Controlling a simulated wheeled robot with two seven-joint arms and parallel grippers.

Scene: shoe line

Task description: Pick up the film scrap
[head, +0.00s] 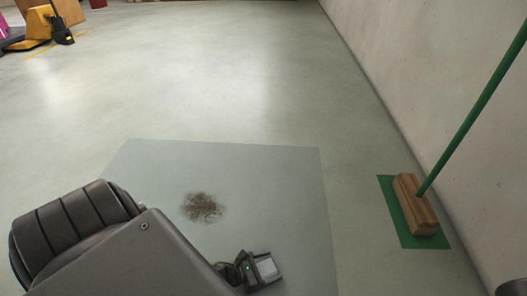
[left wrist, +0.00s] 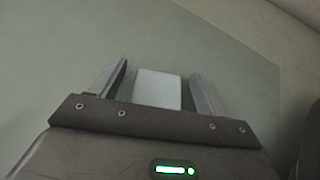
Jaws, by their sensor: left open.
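The film scrap (left wrist: 158,90) is a small pale, whitish rectangle in the left wrist view. It lies between the two fingers of my left gripper (left wrist: 158,76), with a narrow gap showing on each side. Its near edge is hidden by the gripper body. In the head view my left gripper (head: 262,269) is low at bottom centre, over the grey-green floor patch, and the pale scrap (head: 267,269) shows at its fingers. The fingers are open. I cannot tell how high they are above the floor. My right gripper is in neither view.
A dark brown dirt spot (head: 203,207) marks the floor patch (head: 285,165). A wooden broom head (head: 414,203) with a green handle stands on a green floor mark (head: 427,241) by the right wall. A yellow pallet truck (head: 38,25) is far left. The middle floor is clear.

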